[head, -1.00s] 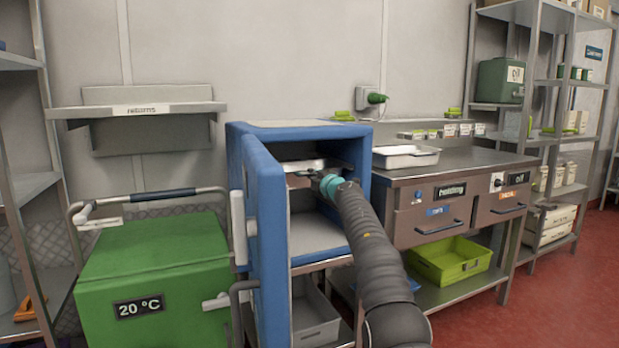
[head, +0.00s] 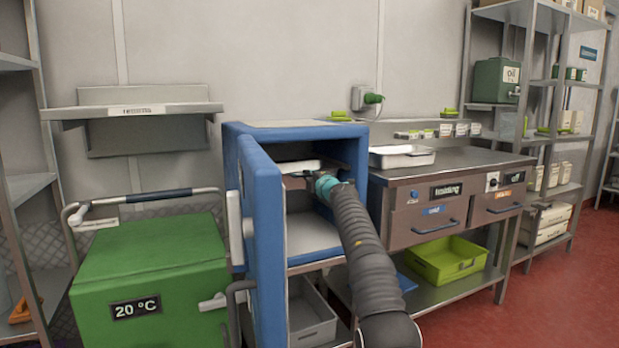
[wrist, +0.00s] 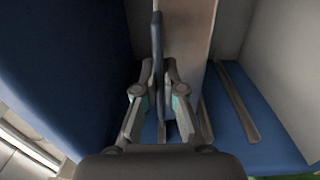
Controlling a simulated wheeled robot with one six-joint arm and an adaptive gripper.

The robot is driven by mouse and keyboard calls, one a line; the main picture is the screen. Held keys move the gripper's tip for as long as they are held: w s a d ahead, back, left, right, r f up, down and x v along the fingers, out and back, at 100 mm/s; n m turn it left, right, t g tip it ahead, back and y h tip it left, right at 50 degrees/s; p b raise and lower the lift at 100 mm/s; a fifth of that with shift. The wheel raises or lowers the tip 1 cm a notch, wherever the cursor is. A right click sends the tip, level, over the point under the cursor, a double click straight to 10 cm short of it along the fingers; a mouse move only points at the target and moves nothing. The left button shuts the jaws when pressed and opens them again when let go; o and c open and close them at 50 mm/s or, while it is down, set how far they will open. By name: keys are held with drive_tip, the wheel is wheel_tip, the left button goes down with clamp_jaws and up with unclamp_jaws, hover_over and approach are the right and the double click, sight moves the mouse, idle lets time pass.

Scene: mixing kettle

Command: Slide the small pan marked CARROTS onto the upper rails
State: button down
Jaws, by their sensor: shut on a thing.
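A small pale metal pan (head: 292,166) is inside the upper part of the open blue cabinet (head: 367,150). No CARROTS marking is readable on it. My gripper (head: 308,178) reaches into the cabinet from the front right and is shut at the pan's near side. In the wrist view my gripper (wrist: 157,90) has its fingers closed on a thin dark edge, with a grey-brown surface beside it that looks like the pan. A dark rail (wrist: 235,100) runs along the cabinet wall there. Whether the pan rests on rails is hidden.
The blue door (head: 262,240) stands open to the left of my arm. A green 20 °C box (head: 150,265) is further left. A steel counter (head: 470,158) with a white tray (head: 402,158) is on the right. A grey bin (head: 312,322) sits below the cabinet.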

drive_tip(key=shift+r, duration=0.15)
drive_tip(key=c, duration=1.2)
unclamp_jaws()
drive_tip(key=shift+s, duration=0.1)
drive_tip(key=shift+o, duration=0.7)
drive_tip(key=shift+f, duration=0.35)
drive_tip(key=o, duration=0.3)
drive_tip(key=shift+o, duration=0.2)
drive_tip(key=shift+r, duration=0.1)
drive_tip(key=shift+b+v, duration=0.85)
drive_tip(key=shift+b, duration=1.2)
